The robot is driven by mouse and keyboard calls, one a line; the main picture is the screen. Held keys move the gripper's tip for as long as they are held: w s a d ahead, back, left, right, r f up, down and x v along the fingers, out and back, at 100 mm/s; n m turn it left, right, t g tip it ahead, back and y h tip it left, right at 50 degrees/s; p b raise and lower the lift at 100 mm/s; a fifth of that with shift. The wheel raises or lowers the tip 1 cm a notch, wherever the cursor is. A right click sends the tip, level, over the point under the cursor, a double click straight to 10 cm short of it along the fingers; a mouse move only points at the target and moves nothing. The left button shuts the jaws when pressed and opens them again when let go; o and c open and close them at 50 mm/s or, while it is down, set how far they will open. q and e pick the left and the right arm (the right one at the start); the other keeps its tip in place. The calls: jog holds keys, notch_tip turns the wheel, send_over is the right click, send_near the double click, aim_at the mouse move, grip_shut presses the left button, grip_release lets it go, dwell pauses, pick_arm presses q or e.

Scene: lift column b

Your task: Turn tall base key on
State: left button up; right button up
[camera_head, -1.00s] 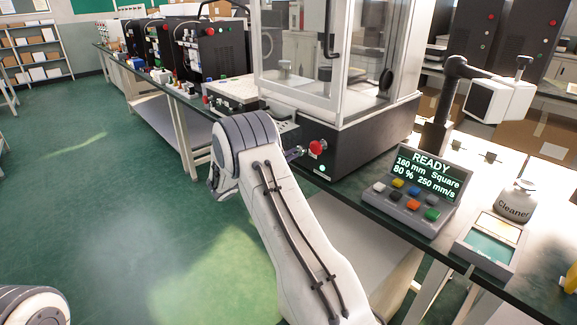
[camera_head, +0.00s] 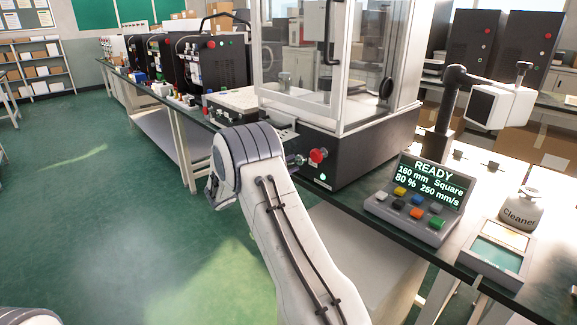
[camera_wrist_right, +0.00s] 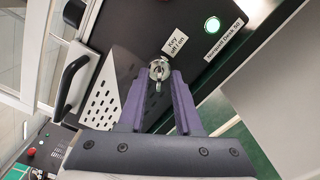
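The key (camera_wrist_right: 158,86) is a small metal key in a round silver lock on a black panel, seen in the right wrist view beside a white label (camera_wrist_right: 175,43) reading "Key off / on". My right gripper (camera_wrist_right: 160,76) has its two purple fingers on either side of the key, with gaps visible; contact is not clear. In the head view my right arm (camera_head: 285,230) reaches to the black base (camera_head: 375,150) of the glass-walled machine, and its fingers and the key are hidden or too small to tell. My left gripper is not in view.
A red knob (camera_head: 318,155) and a lit green button (camera_head: 322,178) are close to my right wrist. A control box (camera_head: 415,198) reading READY, a tray (camera_head: 497,250) and a Cleaner bottle (camera_head: 521,211) stand on the bench at right. The green floor at left is clear.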

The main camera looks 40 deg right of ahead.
jog(key=shift+a, duration=0.1)
jog(key=a, duration=1)
jog(key=shift+s+a+p, duration=0.15)
jog(key=shift+s+p, duration=0.15)
jog(key=shift+s, duration=0.1)
jog(key=s+a+f+g+y, duration=0.1)
jog(key=s+a+f+y, duration=0.1)
jog(key=s+a+y, duration=1.1)
jog(key=s+a+f+y, duration=0.2)
jog(key=s+a+y, duration=0.4)
jog(key=s+a, duration=1.4)
notch_tip(320, 180, up, 23)
jog(key=s+d+p, duration=0.1)
jog(key=s+p, duration=0.1)
jog(key=p, duration=2.1)
jog(key=shift+d, duration=0.2)
